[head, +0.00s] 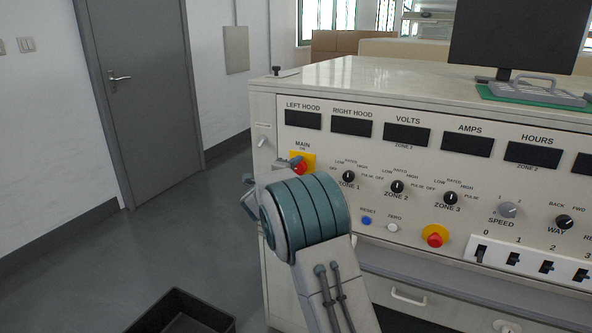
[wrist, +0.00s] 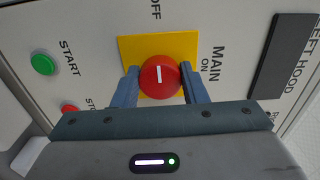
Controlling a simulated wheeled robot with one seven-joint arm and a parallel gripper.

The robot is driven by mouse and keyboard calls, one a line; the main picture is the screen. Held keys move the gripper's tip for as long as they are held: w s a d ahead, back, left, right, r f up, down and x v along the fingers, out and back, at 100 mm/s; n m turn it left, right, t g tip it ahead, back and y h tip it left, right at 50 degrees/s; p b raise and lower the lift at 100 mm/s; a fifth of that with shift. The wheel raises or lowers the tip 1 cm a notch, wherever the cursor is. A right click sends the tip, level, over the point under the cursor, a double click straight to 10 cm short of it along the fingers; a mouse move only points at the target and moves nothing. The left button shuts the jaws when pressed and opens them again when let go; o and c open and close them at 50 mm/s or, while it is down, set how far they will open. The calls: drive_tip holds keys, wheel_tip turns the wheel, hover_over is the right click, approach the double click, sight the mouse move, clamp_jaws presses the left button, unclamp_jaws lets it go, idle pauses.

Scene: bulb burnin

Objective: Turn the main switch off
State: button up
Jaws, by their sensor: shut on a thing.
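The main switch is a round red knob (wrist: 160,77) with a white line, on a yellow plate (wrist: 128,48) on the panel front. In the wrist view ON is printed on the right and OFF at the top, and the white line points roughly up and down in that view. My gripper (wrist: 158,84) is shut on the knob, one finger on each side.
A green start button (wrist: 43,64) and a red stop button (wrist: 69,108) sit beside the switch. The zone 1 knob (head: 348,177) is just right of my arm. A dark open bin (head: 180,312) stands on the floor at lower left. Floor before the door (head: 145,90) is clear.

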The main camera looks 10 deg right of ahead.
drive_tip(key=o, duration=1)
drive_tip(key=shift+s+a, duration=0.1)
drive_tip(key=v, duration=1.3)
drive_tip(key=shift+s+a, duration=0.25)
drive_tip(key=shift+s, duration=0.05)
